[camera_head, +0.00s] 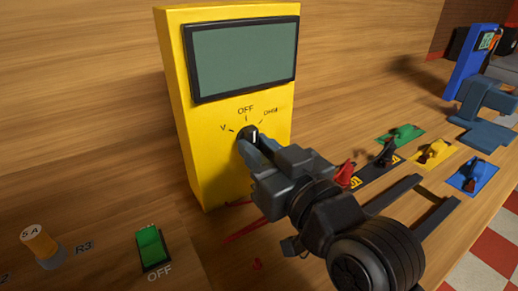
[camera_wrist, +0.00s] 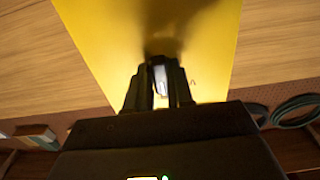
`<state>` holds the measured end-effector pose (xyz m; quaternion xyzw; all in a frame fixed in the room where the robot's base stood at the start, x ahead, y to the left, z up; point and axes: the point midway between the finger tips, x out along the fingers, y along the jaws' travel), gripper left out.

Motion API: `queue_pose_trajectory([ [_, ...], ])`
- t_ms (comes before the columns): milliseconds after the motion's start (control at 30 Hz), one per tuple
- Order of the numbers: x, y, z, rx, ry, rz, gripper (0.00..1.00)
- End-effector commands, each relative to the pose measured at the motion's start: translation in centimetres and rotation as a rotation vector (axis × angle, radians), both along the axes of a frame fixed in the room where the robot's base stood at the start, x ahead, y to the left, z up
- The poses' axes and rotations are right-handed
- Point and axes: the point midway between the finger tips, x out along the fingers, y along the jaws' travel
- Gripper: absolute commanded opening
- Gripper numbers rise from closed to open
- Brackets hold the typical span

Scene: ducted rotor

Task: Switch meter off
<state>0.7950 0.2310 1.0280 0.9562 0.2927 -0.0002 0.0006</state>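The yellow meter (camera_head: 185,115) stands upright against the wooden wall, with a blank grey-green screen (camera_head: 245,58). Its dark dial knob (camera_head: 253,133) has a white mark and sits below the labels V, OFF and OHM. The mark points roughly upward; I cannot tell exactly which label it meets. My gripper (camera_head: 248,147) reaches the knob from the lower right and hides its lower part. In the wrist view my gripper's fingers (camera_wrist: 158,88) are on both sides of the knob (camera_wrist: 160,78), closed on it.
Red leads (camera_head: 245,231) lie below the meter. Red, black, green, yellow and blue (camera_head: 470,178) terminals are to the right. A blue device (camera_head: 470,62) stands at the far right.

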Motion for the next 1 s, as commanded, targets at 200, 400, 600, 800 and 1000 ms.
queue_pose_trajectory([
  [200, 0.0, 0.0, 0.0, 0.001, 0.001, 0.000, 0.43],
  [400, 0.0, 0.0, 0.0, 0.001, 0.001, 0.000, 0.47],
  [600, -0.8, -0.6, -0.1, 0.001, 0.002, -0.001, 0.47],
  [800, -3.4, -2.4, -0.2, 0.001, 0.002, -0.002, 0.47],
  [1000, -5.7, -3.9, -0.2, 0.001, 0.003, 0.000, 0.47],
])
